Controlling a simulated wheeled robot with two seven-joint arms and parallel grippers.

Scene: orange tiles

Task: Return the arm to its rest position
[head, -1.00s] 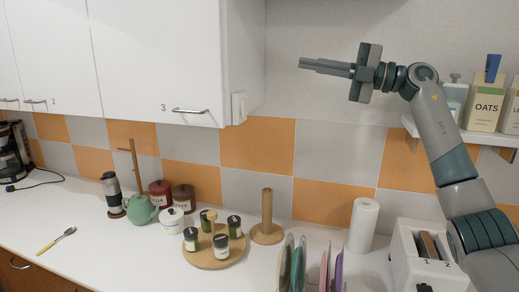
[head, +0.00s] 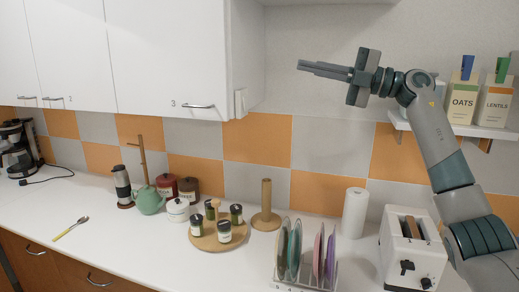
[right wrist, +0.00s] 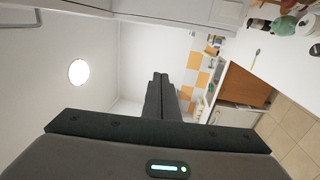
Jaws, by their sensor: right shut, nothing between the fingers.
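My right arm comes in from the right in the head view. Its gripper (head: 325,69) is raised high, pointing left, beside the white wall cabinet and above the counter. Its two long fingers lie together with nothing between them. The closed fingers also show in the right wrist view (right wrist: 157,97), with the room and ceiling beyond. My left gripper is in neither current view.
A white wall cabinet (head: 170,60) is left of the gripper. A shelf (head: 470,130) with an oats box (head: 462,101) and a lentils box (head: 494,103) is at right. Below are a toaster (head: 408,250), paper roll (head: 355,212), plate rack (head: 304,270) and round spice tray (head: 217,241).

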